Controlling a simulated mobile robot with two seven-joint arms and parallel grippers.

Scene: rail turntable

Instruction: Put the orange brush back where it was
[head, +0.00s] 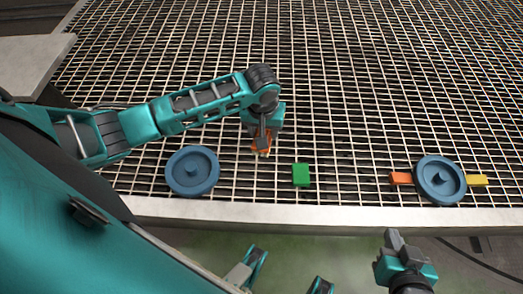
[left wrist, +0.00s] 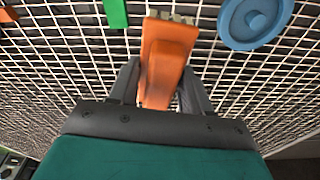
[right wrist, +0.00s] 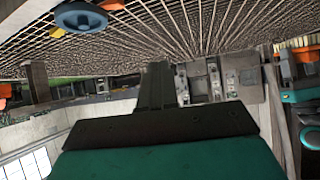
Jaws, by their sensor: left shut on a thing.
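The orange brush (head: 261,143) is in my left gripper (head: 263,132), over the grating between the left blue disc and the green block. In the left wrist view the brush (left wrist: 166,60) stands between the two fingers (left wrist: 160,88), its pale bristle end pointing away from the gripper. Whether the bristles touch the grating I cannot tell. My right gripper (head: 393,242) is in front of the table edge, away from the brush. In the right wrist view its fingers (right wrist: 156,86) are together with nothing between them.
A blue disc (head: 192,171) with a knob lies left of the brush, a green block (head: 301,175) right of it. Farther right, an orange block (head: 401,179) and a yellow block (head: 477,180) flank a second blue disc (head: 440,180). The grating behind is clear. A pale ledge (head: 330,217) runs along the front.

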